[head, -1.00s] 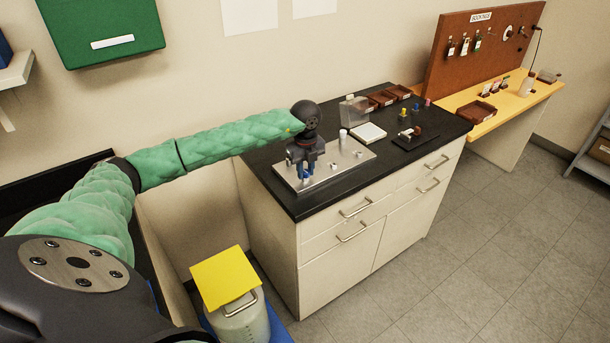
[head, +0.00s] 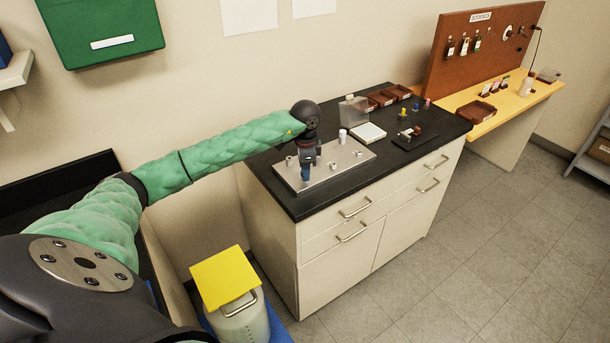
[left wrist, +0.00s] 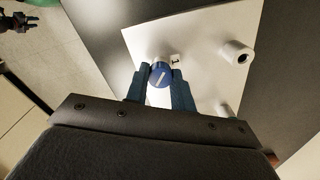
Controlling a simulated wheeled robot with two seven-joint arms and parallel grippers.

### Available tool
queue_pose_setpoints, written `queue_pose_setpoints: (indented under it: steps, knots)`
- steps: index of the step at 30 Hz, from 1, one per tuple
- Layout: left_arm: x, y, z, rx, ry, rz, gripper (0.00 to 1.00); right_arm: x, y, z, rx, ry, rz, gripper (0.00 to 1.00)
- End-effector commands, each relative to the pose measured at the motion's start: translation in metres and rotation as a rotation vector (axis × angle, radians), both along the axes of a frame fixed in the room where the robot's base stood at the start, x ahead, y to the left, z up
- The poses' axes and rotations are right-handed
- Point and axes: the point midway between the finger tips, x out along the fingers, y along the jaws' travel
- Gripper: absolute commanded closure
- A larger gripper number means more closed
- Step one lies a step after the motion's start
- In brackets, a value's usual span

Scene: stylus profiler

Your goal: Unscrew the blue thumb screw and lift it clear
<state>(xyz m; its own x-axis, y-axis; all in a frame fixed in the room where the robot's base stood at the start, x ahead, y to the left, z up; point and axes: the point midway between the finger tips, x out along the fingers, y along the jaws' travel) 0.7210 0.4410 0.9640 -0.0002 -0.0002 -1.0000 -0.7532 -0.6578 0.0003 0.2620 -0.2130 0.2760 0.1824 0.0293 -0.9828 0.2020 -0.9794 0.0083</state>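The blue thumb screw (left wrist: 160,75) shows in the left wrist view as a round knob with a white line across its top. It sits at a pale plate, beside a small marked label (left wrist: 175,58). My left gripper (left wrist: 161,78) has its blue fingers on both sides of the knob and appears shut on it. In the head view my left gripper (head: 306,173) points down at the front left of the metal plate (head: 345,172), and hides the screw. A dark gripper, likely my right one (left wrist: 17,22), shows small at the top left of the left wrist view.
Short metal posts stand on the plate, one (left wrist: 236,52) near the gripper. A white cylinder (head: 343,136), a clear box (head: 354,111), a white pad (head: 369,132) and a dark tray (head: 415,138) stand on the black counter (head: 395,158). Brown trays lie behind.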

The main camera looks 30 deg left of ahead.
Motion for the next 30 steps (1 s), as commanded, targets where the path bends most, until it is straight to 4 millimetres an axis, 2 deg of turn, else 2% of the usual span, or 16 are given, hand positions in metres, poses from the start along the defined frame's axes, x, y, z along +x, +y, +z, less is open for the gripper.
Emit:
queue_pose_setpoints:
  steps: [1, 2, 10, 30]
  knots:
    - [0.0001, 0.0009, 0.0001, 0.001, 0.0, -0.001, 0.68, -0.0001, 0.0, 0.0, 0.0, 0.0, 0.0, 0.64]
    - [0.0001, 0.0008, 0.0, 0.001, 0.0, -0.002, 0.63, -0.0001, 0.0, 0.0, 0.0, 0.0, 0.0, 0.64]
    - [0.0001, 0.0006, 0.0003, 0.001, -0.001, -0.021, 0.63, 0.0, 0.0, 0.0001, 0.0, 0.0, 0.0, 0.64]
    - [0.0003, 0.0004, 0.0008, 0.0, -0.001, -0.729, 0.63, 0.0, 0.0, 0.0, 0.0, 0.0, 0.0, 0.64]
